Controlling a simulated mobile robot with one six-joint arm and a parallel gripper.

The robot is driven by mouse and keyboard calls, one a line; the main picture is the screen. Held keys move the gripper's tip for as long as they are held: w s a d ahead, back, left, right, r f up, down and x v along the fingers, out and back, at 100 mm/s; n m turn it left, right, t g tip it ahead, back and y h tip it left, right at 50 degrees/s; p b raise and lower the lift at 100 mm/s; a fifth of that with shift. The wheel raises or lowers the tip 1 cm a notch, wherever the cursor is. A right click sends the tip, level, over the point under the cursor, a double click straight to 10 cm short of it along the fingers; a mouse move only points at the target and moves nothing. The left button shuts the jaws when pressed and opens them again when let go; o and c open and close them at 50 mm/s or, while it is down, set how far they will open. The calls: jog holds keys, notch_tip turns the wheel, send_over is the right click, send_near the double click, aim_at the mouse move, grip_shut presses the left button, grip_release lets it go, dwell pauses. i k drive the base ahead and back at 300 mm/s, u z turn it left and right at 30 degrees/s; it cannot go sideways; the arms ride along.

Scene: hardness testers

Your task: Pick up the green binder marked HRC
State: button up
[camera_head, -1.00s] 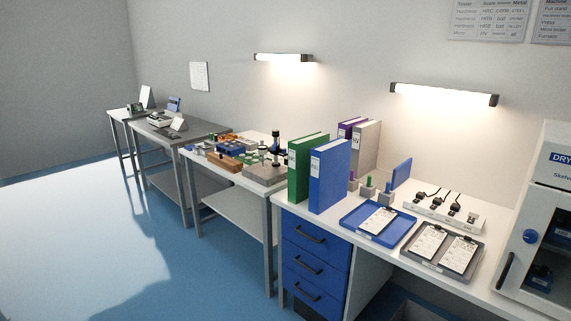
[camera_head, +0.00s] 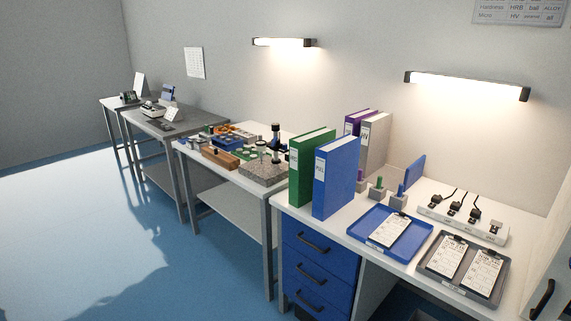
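A green binder (camera_head: 301,172) stands upright on the left end of the white bench with the blue drawers. Its spine carries a white label; the letters are too small to read for sure. A blue binder (camera_head: 336,178) stands upright close beside it on the right and hides part of its cover. Behind them stand a purple binder (camera_head: 353,121) and a grey binder (camera_head: 375,136) marked HV. My gripper is not in view.
A blue tray (camera_head: 356,228) and a dark grey tray (camera_head: 436,277) with clipboards lie right of the binders, before a power strip (camera_head: 462,218). Small blocks with colored pegs (camera_head: 377,190) stand behind. A cluttered table (camera_head: 275,191) adjoins on the left. The blue floor (camera_head: 120,235) in front is open.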

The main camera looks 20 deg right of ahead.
aim_at(302, 148)
jog(key=u, duration=0.45)
jog(key=i, duration=0.5)
jog(key=u, duration=0.8)
jog(key=i, duration=0.5)
jog(key=u, duration=0.25)
